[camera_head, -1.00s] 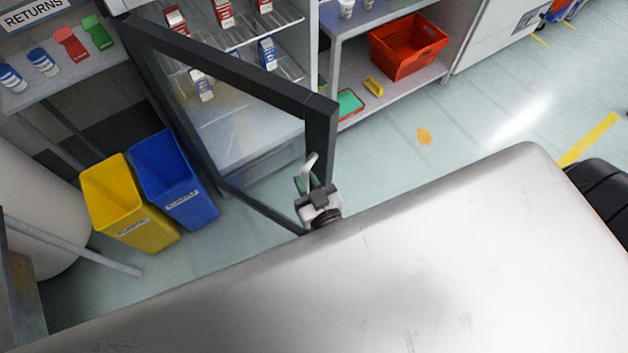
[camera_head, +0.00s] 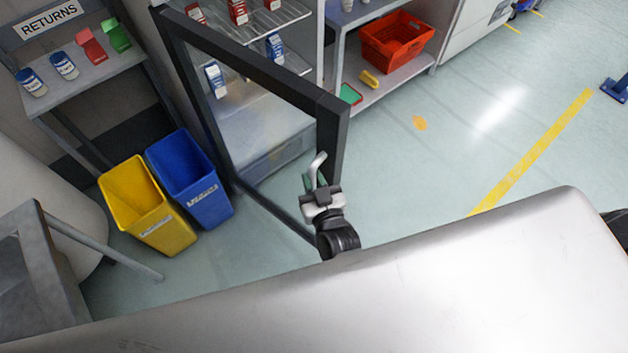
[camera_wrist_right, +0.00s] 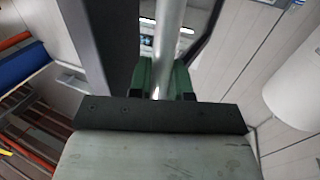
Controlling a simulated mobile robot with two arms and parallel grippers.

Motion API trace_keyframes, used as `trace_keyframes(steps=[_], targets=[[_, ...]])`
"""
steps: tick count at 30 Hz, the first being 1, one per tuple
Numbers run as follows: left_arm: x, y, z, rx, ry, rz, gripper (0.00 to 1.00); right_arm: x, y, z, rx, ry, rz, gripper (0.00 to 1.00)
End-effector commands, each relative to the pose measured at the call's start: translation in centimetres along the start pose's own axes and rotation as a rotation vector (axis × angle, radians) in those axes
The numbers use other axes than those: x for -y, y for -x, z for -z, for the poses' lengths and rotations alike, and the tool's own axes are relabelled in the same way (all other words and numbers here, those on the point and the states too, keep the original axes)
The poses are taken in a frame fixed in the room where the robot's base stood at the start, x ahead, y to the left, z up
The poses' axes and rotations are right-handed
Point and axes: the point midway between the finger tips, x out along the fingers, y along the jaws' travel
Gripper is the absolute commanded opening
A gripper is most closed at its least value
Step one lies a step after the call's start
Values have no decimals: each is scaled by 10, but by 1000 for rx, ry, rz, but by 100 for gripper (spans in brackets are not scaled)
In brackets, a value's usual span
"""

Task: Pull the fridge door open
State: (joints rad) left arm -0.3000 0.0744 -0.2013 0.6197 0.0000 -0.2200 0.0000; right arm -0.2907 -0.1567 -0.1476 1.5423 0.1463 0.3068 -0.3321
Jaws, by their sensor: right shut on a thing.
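The fridge door (camera_head: 329,150), a dark frame around glass, stands swung open, away from the shelves of cartons inside the fridge. Its pale metal handle (camera_head: 316,167) is at the door's free edge. My right gripper (camera_head: 313,186) is shut on this handle. In the right wrist view, the handle (camera_wrist_right: 169,45) runs between the green fingers of the gripper (camera_wrist_right: 167,82), with the dark door frame (camera_wrist_right: 88,45) beside it. My left gripper is not in view.
A yellow bin (camera_head: 150,208) and a blue bin (camera_head: 190,178) stand on the floor left of the door. A returns shelf (camera_head: 85,78) is behind them. A shelf with a red basket (camera_head: 397,42) is right of the fridge. The floor to the right is clear.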

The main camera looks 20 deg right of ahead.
Motion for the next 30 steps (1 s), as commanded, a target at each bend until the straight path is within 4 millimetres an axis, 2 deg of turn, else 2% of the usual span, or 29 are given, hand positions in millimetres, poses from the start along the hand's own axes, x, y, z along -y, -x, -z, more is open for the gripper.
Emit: trace_keyframes(steps=[6, 7, 11, 12, 19, 23, 30], targets=[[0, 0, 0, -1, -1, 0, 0, 1, -2, 4, -12, -2, 0, 0], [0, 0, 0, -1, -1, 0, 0, 1, -2, 4, -12, -2, 0, 20], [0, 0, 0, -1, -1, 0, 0, 1, -2, 3, -10, -2, 0, 40], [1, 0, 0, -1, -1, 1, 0, 1, -2, 3, -9, -2, 0, 43], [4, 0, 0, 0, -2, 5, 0, 0, 0, 1, -5, -1, 0, 43], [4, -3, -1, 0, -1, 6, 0, 0, 8, 0, -4, -1, -1, 43], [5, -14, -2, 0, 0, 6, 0, 1, 54, -2, -2, -1, 0, 43]])
